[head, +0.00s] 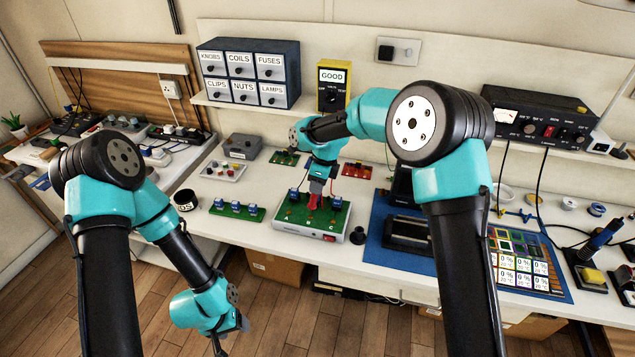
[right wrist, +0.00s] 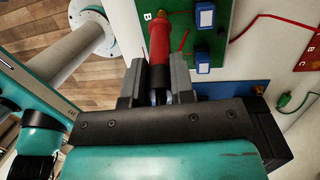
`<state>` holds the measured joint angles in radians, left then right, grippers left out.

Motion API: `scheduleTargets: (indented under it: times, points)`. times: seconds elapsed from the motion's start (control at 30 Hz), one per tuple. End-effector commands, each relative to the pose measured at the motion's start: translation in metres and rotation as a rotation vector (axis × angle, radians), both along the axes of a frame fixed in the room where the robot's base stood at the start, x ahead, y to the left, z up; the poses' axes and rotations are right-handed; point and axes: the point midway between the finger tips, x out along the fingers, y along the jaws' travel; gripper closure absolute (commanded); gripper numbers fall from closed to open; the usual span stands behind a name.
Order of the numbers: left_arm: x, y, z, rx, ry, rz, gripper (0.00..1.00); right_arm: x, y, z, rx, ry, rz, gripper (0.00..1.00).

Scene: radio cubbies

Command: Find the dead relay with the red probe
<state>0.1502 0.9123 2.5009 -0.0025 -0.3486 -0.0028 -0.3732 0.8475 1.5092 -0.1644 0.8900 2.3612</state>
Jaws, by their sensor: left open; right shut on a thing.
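My right gripper (head: 317,184) is shut on the red probe (head: 313,201), which points down over the middle of the green relay board (head: 291,213) near letter B. Blue relays stand on the board, one at left (head: 294,194) and one at right (head: 337,202); two show in the right wrist view (right wrist: 204,16). The yellow tester (head: 333,78) reads GOOD. My left gripper (head: 238,324) is open and empty, low before the bench.
A green strip (head: 252,217) with several blue relays lies left of the board. A blue mat (head: 375,245) and a dark tray (head: 407,232) lie to the right. Labelled drawers (head: 290,48) stand on the shelf. A green clip (right wrist: 285,101) lies beside the board.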

Motion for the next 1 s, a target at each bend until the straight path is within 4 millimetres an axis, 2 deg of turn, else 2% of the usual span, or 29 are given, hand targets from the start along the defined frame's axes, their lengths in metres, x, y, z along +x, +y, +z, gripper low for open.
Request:
scheduleTargets:
  times: [0.47,1.0]
  points:
    - [0.000,0.000,0.000,0.000,0.000,0.000,0.36,0.000,0.000,0.000,0.000,0.000,0.000,1.00]
    - [0.000,0.000,0.000,0.000,0.000,0.000,0.36,0.000,0.000,-0.012,0.000,0.000,0.000,1.00]
